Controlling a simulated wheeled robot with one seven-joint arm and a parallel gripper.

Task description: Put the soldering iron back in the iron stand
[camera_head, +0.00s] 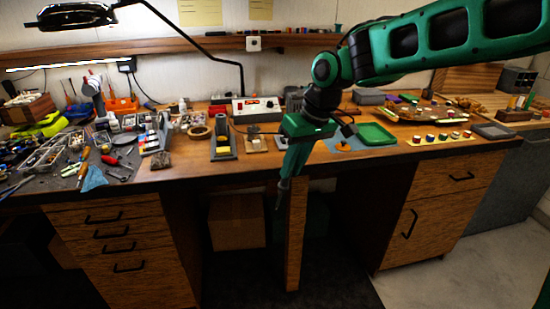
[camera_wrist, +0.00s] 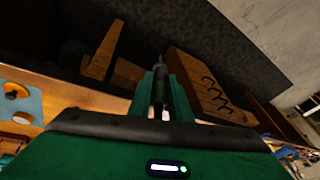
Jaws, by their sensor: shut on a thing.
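My gripper (camera_head: 287,180) hangs in front of the bench's front edge, its fingers pointing down. In the wrist view my gripper (camera_wrist: 161,100) is shut on the soldering iron (camera_wrist: 160,85), a dark slim handle with a paler metal end pointing away from the palm. In the head view the iron (camera_head: 279,198) shows only as a thin dark piece below the fingers, below the bench top. What looks like the iron stand (camera_head: 222,147), dark with a yellow sponge at its front, stands on the bench to the left of my gripper, apart from it.
A soldering station (camera_head: 256,109) with a red display stands behind the stand. A green tray (camera_head: 376,134) lies right of my gripper. Tools and parts bins (camera_head: 125,125) crowd the left. A cardboard box (camera_head: 237,221) sits under the bench. A wooden leg (camera_head: 296,235) stands below my gripper.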

